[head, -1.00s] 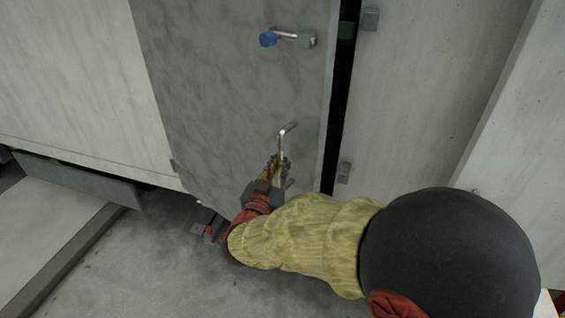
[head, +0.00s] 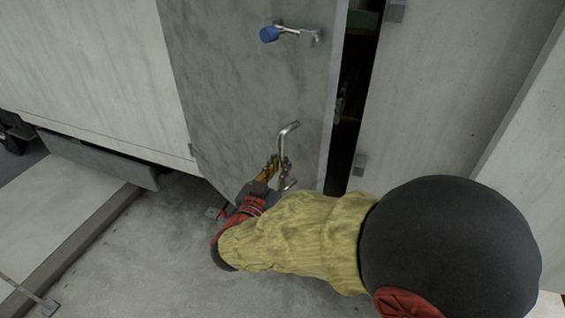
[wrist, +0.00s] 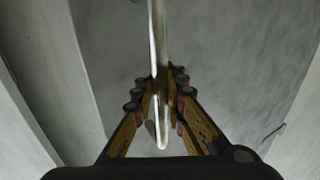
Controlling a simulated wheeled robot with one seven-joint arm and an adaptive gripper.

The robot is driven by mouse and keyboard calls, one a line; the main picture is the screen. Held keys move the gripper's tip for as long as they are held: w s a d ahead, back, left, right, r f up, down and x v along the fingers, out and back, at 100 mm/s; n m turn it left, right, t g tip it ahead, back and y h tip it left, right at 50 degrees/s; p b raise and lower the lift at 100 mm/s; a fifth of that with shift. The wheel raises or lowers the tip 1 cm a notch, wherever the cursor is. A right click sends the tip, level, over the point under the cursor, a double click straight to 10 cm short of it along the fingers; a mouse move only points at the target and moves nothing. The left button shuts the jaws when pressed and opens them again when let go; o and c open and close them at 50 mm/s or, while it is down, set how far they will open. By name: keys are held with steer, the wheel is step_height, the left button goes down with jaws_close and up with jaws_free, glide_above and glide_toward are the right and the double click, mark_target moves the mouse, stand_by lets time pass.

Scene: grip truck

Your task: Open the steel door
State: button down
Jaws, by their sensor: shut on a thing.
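The grey steel door (head: 230,110) stands slightly ajar in the head view, with a dark gap along its right edge. A bent metal handle (head: 288,130) sticks out from its lower right part. My gripper (head: 276,168) is shut on this handle. In the wrist view the handle (wrist: 158,60) runs as a bright rod between the two fingers of my gripper (wrist: 160,90). The lower end of the handle and its mount are partly hidden by my gripper.
A pale fixed panel (head: 430,90) stands right of the gap, with small grey brackets (head: 359,164) on it. A pale wall (head: 90,60) lies left of the door. The concrete floor (head: 130,250) in front is largely clear. A low kerb (head: 85,235) runs at the lower left.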

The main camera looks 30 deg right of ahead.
steer(key=shift+a, duration=0.15)
steer(key=a+p, duration=0.1)
steer(key=a, duration=0.5)
steer(key=shift+s+a, duration=0.15)
steer(key=shift+s, duration=0.3)
steer(key=c, duration=1.9)
jaws_free()
steer(key=shift+o, duration=0.7)
steer(key=shift+s, duration=0.1)
steer(key=p+v, duration=0.1)
steer(key=v, duration=0.9)
steer(key=shift+p, duration=0.4)
